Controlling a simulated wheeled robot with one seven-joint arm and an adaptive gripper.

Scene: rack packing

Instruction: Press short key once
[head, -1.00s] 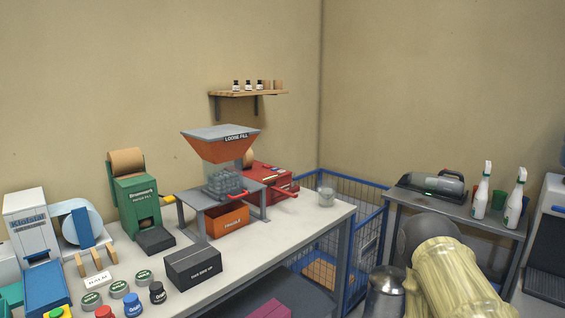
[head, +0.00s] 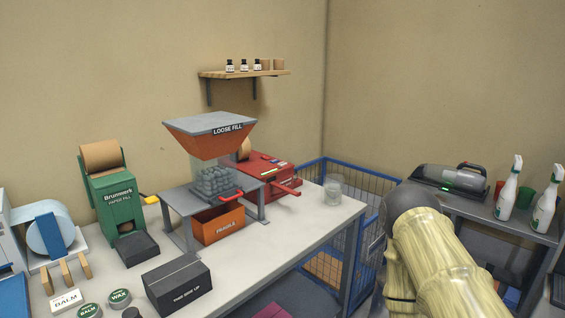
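A red machine (head: 258,184) stands on the bench behind and right of the loose fill hopper. Small coloured keys (head: 270,172) show on its top, and a red lever sticks out at its front right. The key markings are too small to read, so I cannot tell which is the short key. A green paper fill machine (head: 117,212) stands further left. My arm shows at the lower right, in front of the side table. My gripper is not in view.
The loose fill hopper (head: 211,140) stands over an orange box (head: 217,225). A black carton (head: 177,285), several tins and a glass jar (head: 334,190) are on the bench (head: 265,265). A blue wire cage (head: 357,223) stands beyond it. The bench's front middle is clear.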

